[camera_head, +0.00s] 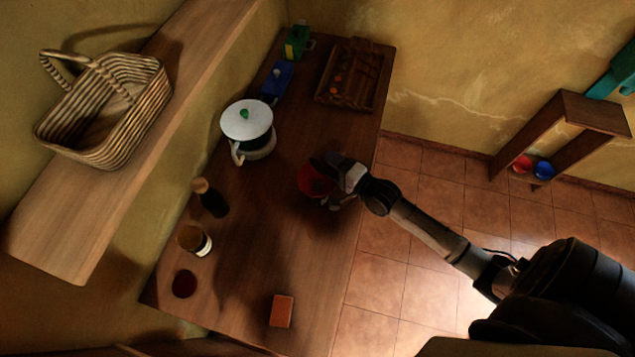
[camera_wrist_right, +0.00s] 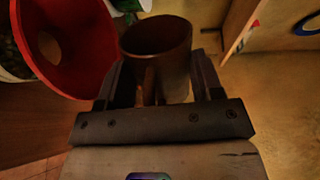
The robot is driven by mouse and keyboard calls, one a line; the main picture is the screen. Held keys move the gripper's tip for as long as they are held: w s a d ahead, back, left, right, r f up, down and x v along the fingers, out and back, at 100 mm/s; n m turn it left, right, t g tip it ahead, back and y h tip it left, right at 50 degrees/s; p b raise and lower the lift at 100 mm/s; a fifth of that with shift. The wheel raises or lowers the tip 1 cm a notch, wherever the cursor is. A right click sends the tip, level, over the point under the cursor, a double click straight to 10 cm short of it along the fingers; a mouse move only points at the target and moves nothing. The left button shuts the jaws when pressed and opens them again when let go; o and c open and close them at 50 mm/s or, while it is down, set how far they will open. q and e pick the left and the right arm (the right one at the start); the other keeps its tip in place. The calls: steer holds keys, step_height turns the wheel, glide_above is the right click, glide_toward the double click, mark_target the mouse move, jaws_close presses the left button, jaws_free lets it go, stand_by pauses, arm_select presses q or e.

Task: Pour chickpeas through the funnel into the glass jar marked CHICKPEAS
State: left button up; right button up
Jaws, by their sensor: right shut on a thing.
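A red funnel (camera_head: 312,182) is near the right edge of the brown counter, partly covered by my right gripper (camera_head: 338,182). In the right wrist view the funnel (camera_wrist_right: 68,45) is large at the left, its wide mouth and dark hole showing. My right gripper (camera_wrist_right: 157,82) is shut on a brown cup (camera_wrist_right: 157,38), close beside the funnel. The cup's round opening shows, its inside is dark, and I cannot make out chickpeas. What stands under the funnel is hidden, and I cannot read a CHICKPEAS label. My left gripper is not in view.
A labelled jar (camera_head: 194,240), a dark bottle (camera_head: 212,200), a dark red disc (camera_head: 185,284) and an orange block (camera_head: 282,311) are on the counter. A white-lidded pot (camera_head: 247,122) and a wooden tray (camera_head: 330,92) stand farther back. A basket (camera_head: 105,110) sits on the left shelf.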

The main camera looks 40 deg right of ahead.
steer(key=shift+r, duration=0.1)
stand_by(0.4)
steer(key=shift+a+n+p, duration=0.15)
steer(key=shift+n+p, duration=0.25)
steer(key=shift+p, duration=0.05)
steer(key=shift+r, duration=0.1)
stand_by(0.9)
steer(key=shift+a+n+p, duration=0.15)
steer(key=shift+n+p, duration=0.25)
steer(key=shift+a+r, duration=0.1)
stand_by(0.9)
steer(key=shift+s+a+n+p, duration=0.1)
steer(key=shift+n+p, duration=0.4)
stand_by(0.4)
